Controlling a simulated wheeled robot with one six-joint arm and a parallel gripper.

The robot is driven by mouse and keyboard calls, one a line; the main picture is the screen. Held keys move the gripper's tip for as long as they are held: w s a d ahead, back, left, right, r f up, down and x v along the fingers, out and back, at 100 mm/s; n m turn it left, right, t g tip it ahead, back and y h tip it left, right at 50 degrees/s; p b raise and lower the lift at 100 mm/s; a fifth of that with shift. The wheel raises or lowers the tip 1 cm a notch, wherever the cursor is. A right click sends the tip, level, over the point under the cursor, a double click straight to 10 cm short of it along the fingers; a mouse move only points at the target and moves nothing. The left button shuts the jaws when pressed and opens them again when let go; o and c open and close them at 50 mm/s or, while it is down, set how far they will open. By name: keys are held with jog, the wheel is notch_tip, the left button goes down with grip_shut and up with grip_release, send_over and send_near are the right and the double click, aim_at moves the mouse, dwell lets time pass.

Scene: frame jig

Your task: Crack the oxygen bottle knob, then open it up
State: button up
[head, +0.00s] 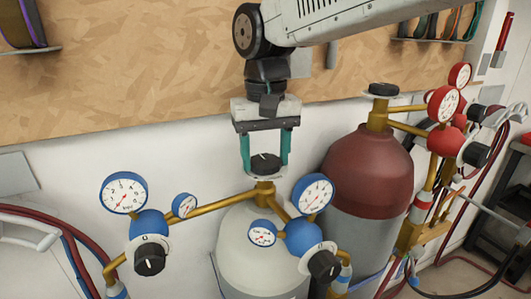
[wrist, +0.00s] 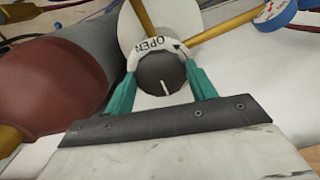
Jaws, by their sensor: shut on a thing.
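The oxygen bottle (head: 240,250) is the white one in the middle of the head view, with blue gauges on its brass pipes. Its black knob (head: 265,163) sits on top of the brass valve. My gripper (head: 265,158) comes down from above, its two teal fingers shut on the knob from both sides. In the wrist view the knob (wrist: 161,74) lies between the fingertips (wrist: 163,82). A white line on its face points down toward the gripper. A white ring marked OPEN with an arrow (wrist: 155,45) shows behind the knob.
A red-topped bottle (head: 368,170) with its own black knob (head: 383,89) and red gauges (head: 443,103) stands close on the right. Blue gauges (head: 124,193) and black regulator knobs (head: 150,261) flank the white bottle. A chipboard panel (head: 130,60) is behind.

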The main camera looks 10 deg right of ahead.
aim_at(267, 160)
jog(key=shift+n, duration=2.7)
jog(key=o, duration=1)
jog(key=shift+r, duration=0.1)
notch_tip(267, 160, up, 8)
jog(key=shift+f, duration=0.2)
jog(key=shift+d, duration=0.1)
